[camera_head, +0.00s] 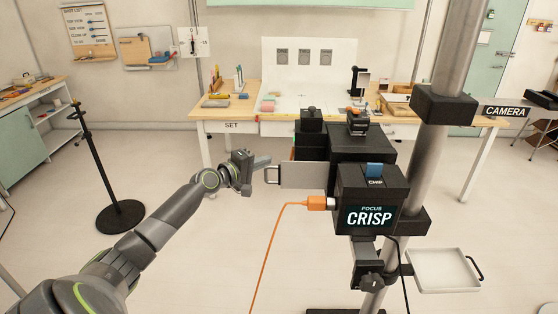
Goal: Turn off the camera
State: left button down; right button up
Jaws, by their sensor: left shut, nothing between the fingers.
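The black camera (362,146) is mounted on a grey metal column, right of centre. Its rear box has a lit screen (370,217) reading "FOCUS CRISP" and a blue tab (375,170) on top. An orange cable (285,206) plugs into the rear box's left side. A grey plate (305,174) with a loop handle sticks out left from the camera. My left gripper (266,160) is shut and empty, pointing right, close to the handle in the picture. I cannot tell whether they touch. My right gripper is out of view.
The column (428,150) stands right of the camera, with a small white tray (444,270) low beside it. A table marked "SET" (222,119) stands behind. A black post with a round base (120,215) stands at left. The floor between is mostly clear.

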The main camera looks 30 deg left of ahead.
aim_at(292, 155)
pick_arm(q)
jog(key=w+d+p, duration=0.1)
jog(key=d, duration=0.1)
jog(key=w+d+p, duration=0.1)
jog(key=w, duration=0.1)
jog(key=shift+d+f, duration=0.35)
jog(key=shift+f, duration=0.05)
jog(key=shift+w+d+f+n+t+b, duration=0.2)
jog(key=shift+w+n+t+b, duration=0.1)
jog(key=shift+b, duration=0.65)
jog(key=shift+s, duration=0.1)
